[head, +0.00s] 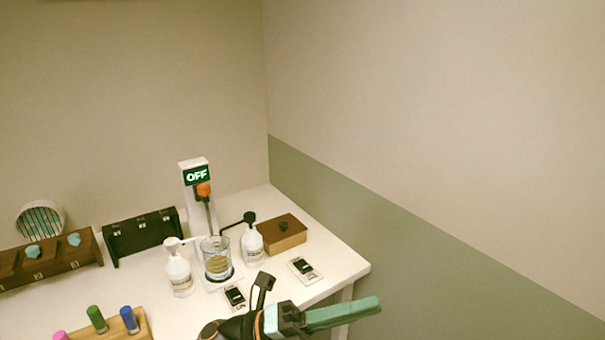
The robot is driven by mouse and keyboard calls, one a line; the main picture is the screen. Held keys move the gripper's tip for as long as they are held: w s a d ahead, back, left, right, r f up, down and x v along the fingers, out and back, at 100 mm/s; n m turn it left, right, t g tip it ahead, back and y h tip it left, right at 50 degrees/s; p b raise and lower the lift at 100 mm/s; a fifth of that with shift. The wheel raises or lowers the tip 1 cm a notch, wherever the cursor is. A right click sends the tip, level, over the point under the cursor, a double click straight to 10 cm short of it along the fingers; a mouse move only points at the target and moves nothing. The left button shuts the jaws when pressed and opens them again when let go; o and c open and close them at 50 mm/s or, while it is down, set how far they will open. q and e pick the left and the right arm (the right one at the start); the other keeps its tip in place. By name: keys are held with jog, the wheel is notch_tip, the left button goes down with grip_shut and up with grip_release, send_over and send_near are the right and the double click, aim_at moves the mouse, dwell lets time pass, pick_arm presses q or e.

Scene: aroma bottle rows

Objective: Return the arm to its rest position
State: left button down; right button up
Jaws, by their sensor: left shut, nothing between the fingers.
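My left gripper (372,304) is at the bottom right of the middle in the head view. Its long green fingers are together with nothing between them, and they point right, past the front right part of the white table (345,272). A black bracket-like part of my arm stands up behind the fingers. The gripper appears clear of the bottles and the beaker. My right gripper does not show.
Racks stand left. Space right of the table is open.

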pick_arm(q)
jog(key=w+a+f+n+t+y, duration=0.3)
jog(key=a+f+n+t+y, duration=0.4)
jog(key=n, duration=0.6)
jog(key=w+a+f+n+t+y, duration=0.3)
jog(key=a+f+n+t+y, duration=0.25)
jog(key=f+n+t, duration=0.6)
jog(key=s+a+f+n+g+y, duration=0.3)
jog(key=s+a+f+n, duration=0.3)
jog(key=s+f, duration=0.2)
jog(key=s+a+f+n+g+y, duration=0.4)
jog(key=s+f, duration=0.5)
jog(key=f, duration=0.3)
jog(key=shift+s+a+f+n+g, duration=0.2)
jog(key=shift+a+f+n+g, duration=0.15)
jog(key=shift+a+n+g, duration=0.7)
